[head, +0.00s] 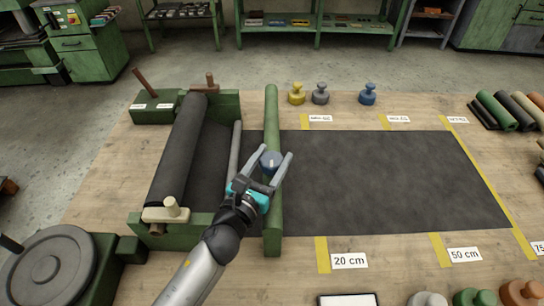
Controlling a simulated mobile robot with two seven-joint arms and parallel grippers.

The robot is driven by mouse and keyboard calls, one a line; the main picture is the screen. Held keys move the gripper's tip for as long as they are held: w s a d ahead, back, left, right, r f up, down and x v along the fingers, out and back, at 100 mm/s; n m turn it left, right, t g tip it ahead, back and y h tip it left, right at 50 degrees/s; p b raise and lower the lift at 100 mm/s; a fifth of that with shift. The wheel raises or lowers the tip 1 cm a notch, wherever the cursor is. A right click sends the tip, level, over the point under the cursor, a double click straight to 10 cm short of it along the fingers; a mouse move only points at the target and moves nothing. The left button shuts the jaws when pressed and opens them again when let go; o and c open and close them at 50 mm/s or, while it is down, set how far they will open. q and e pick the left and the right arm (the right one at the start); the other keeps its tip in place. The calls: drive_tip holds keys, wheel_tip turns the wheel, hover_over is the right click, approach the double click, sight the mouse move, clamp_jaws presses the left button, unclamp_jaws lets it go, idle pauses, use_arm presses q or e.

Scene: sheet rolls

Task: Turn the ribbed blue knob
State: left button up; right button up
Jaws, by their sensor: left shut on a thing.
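The ribbed blue knob (271,161) sits on the long green bar (273,215) that crosses the dark sheet. A pale mark shows on its top. My left gripper (272,156) reaches in from the lower left, with one finger on each side of the knob, shut on it. The fingers hide part of the knob's sides and the wrist covers the bar just below. My right gripper is not in view.
The dark sheet (380,180) runs right from the roll (178,150) in its green stand, over yellow strips marked 20 cm and 50 cm. Yellow (297,95), grey (320,95) and blue (367,95) weights stand behind. A round grey disc (48,270) is at lower left.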

use_arm(q)
drive_tip(key=shift+r+m+g+h, duration=0.1)
drive_tip(key=shift+m+g+h, duration=0.5)
drive_tip(key=shift+m+h, duration=0.3)
drive_tip(key=shift+m+g+h, duration=0.5)
drive_tip(key=shift+g+h, duration=0.1)
drive_tip(key=shift+h, duration=0.4)
drive_tip(key=o, duration=1.4)
drive_tip(key=shift+c, duration=0.2)
drive_tip(key=b+v, duration=0.2)
drive_tip(key=v, duration=1.3)
drive_tip(key=shift+s, duration=0.2)
